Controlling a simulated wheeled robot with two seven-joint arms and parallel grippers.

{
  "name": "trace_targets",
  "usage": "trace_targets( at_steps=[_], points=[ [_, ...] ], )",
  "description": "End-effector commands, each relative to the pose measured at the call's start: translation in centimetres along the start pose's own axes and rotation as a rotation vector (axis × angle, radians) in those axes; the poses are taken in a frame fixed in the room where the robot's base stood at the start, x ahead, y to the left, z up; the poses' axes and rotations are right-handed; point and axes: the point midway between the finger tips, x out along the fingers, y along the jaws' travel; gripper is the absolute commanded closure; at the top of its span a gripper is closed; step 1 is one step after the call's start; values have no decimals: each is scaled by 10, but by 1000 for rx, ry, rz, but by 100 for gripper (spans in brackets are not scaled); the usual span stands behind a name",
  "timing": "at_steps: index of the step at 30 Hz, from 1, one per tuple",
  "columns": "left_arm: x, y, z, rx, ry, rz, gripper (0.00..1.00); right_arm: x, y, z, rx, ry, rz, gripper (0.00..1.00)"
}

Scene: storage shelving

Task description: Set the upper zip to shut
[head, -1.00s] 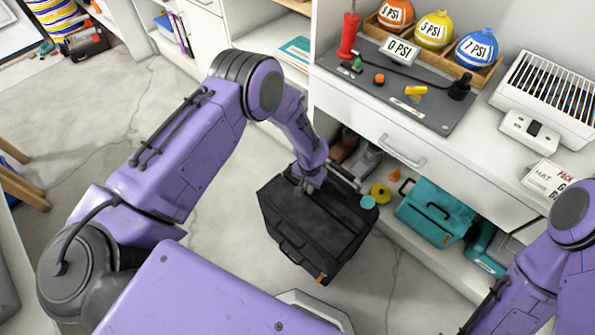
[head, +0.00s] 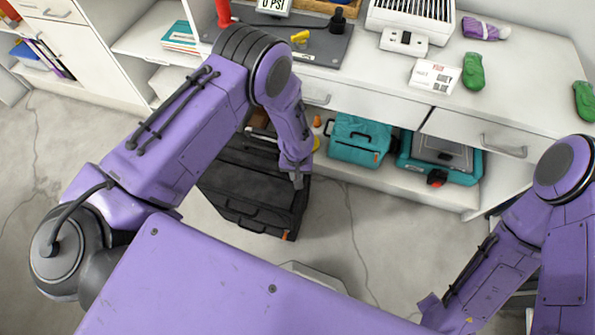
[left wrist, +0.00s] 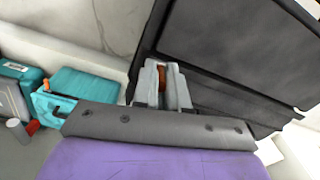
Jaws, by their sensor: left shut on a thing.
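A black bag (head: 245,208) stands on the floor in front of the shelving, partly hidden by my left arm in the head view. In the left wrist view its dark side (left wrist: 235,50) fills the upper right. My left gripper (head: 297,182) is at the bag's right end, near its upper edge. In the left wrist view its fingers (left wrist: 163,90) are shut on a small orange zip pull (left wrist: 162,76). Another orange tab (head: 288,236) shows low at the bag's right corner. The zip line itself is too small to make out. My right gripper is out of view.
A teal bag (head: 357,142) and a teal case (head: 440,158) stand on the low shelf to the right of the black bag. The white counter (head: 530,85) with drawers overhangs that shelf. The floor (head: 370,225) right of the bag is clear.

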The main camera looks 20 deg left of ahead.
Motion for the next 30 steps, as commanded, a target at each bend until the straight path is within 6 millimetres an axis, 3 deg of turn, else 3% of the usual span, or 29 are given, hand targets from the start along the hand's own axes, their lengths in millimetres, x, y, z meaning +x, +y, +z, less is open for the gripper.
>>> trace_targets(
  at_steps=[8, 9, 10, 11, 20, 23, 30],
  points=[
    [0, 6, 0, 5, 2, 8, 100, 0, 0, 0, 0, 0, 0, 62],
    [0, 7, 0, 5, 2, 9, 75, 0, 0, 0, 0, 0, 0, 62],
    [0, 7, 0, 6, 2, 9, 65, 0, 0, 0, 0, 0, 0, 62],
    [0, 7, 0, 6, 2, 8, 62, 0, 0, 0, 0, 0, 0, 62],
    [-3, 4, 0, 3, 1, 5, 62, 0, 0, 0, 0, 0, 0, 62],
    [-18, 4, -1, 3, 3, 6, 62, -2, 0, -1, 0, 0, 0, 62],
    [-75, 5, -1, 5, 3, 6, 62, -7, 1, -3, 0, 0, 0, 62]
  ],
)
